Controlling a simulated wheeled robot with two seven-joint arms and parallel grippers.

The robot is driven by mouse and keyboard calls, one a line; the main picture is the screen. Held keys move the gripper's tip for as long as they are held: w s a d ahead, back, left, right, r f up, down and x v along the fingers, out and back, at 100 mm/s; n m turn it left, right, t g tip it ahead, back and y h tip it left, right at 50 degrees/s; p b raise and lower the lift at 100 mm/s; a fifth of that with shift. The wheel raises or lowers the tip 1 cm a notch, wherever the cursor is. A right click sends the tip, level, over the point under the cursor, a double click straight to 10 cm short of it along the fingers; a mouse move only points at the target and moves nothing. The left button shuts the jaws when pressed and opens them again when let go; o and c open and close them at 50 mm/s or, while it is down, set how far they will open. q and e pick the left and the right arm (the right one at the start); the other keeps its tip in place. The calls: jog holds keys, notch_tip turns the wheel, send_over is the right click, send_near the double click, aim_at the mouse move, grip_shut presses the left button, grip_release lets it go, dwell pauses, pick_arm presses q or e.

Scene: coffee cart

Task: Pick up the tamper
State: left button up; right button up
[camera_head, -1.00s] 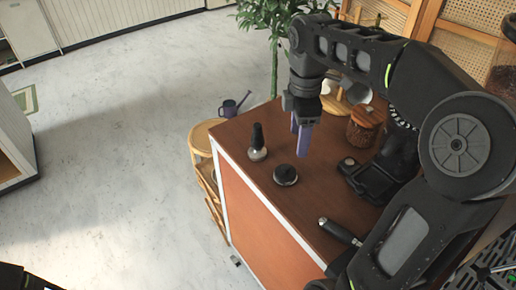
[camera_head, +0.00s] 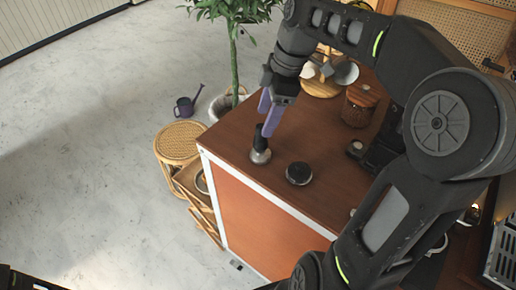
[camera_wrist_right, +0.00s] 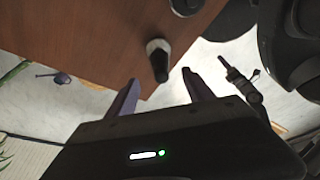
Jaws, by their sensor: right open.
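The tamper (camera_head: 260,152), with a black handle and a silver base, stands upright on the brown cart top near its left corner. My right gripper (camera_head: 268,113) has purple fingers and is open, just above and beside the tamper's handle in the head view. In the right wrist view the tamper (camera_wrist_right: 158,56) shows ahead of the gap between the spread fingers (camera_wrist_right: 160,84), with its handle end toward them. Nothing is held between the fingers. Whether a finger touches the handle cannot be told. My left gripper is not in view.
A round black-and-silver puck-like tool (camera_head: 299,174) lies right of the tamper. A brown jar with a wooden lid (camera_head: 360,104) and a round wooden board (camera_head: 322,88) stand farther back.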

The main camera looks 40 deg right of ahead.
aim_at(257, 138)
jog(key=shift+x, duration=1.35)
jog(key=p+x, duration=0.1)
jog(key=x, duration=0.4)
jog(key=shift+s+a+f, duration=0.1)
jog(key=shift+c, duration=0.3)
grip_shut()
